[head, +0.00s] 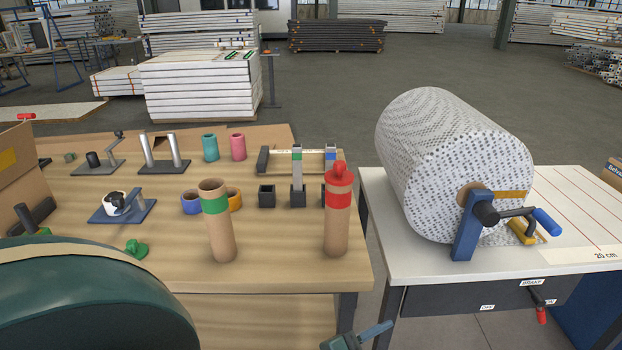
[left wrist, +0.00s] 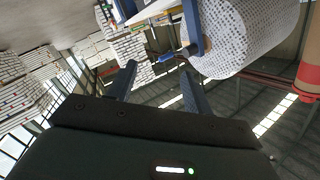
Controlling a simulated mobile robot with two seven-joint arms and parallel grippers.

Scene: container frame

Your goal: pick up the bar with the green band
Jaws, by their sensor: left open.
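The bar with the green band (head: 297,172) is a slim grey upright bar in the head view. It stands in a dark socket near the back right of the wooden table. A similar bar with a blue band (head: 330,155) stands to its right, partly hidden by a red-capped tube. My left gripper (left wrist: 158,83) is open and empty in the left wrist view; no bar shows between its fingers. A small part of a gripper (head: 357,338), apparently the left, shows at the bottom of the head view, beyond the table's front edge and well away from the bar. My right gripper is not seen.
Cardboard tubes with a green band (head: 215,220) and a red band (head: 337,225) stand in front of the bars. An empty dark socket (head: 267,195) is left of the green-banded bar. A large wrap roll (head: 450,160) stands on the white table at right.

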